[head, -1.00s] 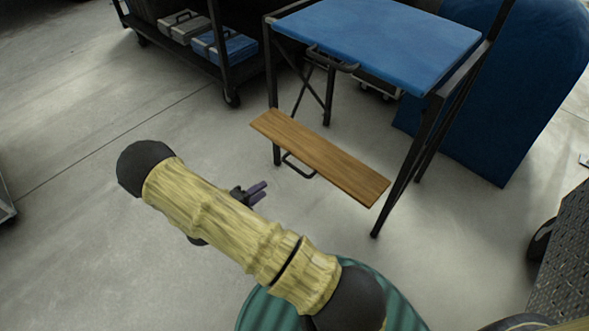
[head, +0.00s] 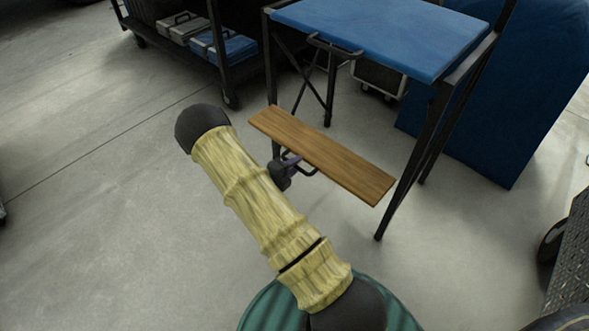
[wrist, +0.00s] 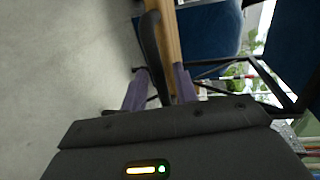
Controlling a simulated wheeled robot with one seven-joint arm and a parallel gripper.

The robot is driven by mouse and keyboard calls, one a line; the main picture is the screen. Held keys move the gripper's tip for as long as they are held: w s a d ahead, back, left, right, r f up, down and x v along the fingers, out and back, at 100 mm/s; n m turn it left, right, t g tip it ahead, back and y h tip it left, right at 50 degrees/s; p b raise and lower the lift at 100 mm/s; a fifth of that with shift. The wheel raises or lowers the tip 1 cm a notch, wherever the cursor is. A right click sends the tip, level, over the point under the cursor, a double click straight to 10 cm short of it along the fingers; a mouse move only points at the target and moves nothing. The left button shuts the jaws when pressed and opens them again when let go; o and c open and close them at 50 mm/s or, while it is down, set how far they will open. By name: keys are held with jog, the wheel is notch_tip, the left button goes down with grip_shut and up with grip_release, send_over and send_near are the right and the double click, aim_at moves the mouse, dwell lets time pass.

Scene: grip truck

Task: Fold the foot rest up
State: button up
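The foot rest (head: 322,155) is a brown wooden board, lying roughly flat at the front of a black-framed chair with a blue seat (head: 380,35). A black loop handle (head: 312,172) hangs below its front edge. My gripper (head: 292,160) is at the left part of this handle, just below the board. In the wrist view, my gripper (wrist: 160,84) has its two purple fingers apart, with the black handle (wrist: 152,55) between them and the wooden board (wrist: 168,35) just beyond. Whether either finger touches the handle cannot be told.
Another black handle (head: 335,46) is at the seat's front edge. A dark wheeled cart (head: 222,70) with cases stands at the back left. A blue panel (head: 465,125) stands behind the chair at right. The floor (head: 90,200) on the left is clear.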

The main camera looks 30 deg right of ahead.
jog(key=shift+d, duration=0.2)
jog(key=shift+c, duration=0.4)
grip_shut()
jog(key=shift+w+a+r, duration=0.1)
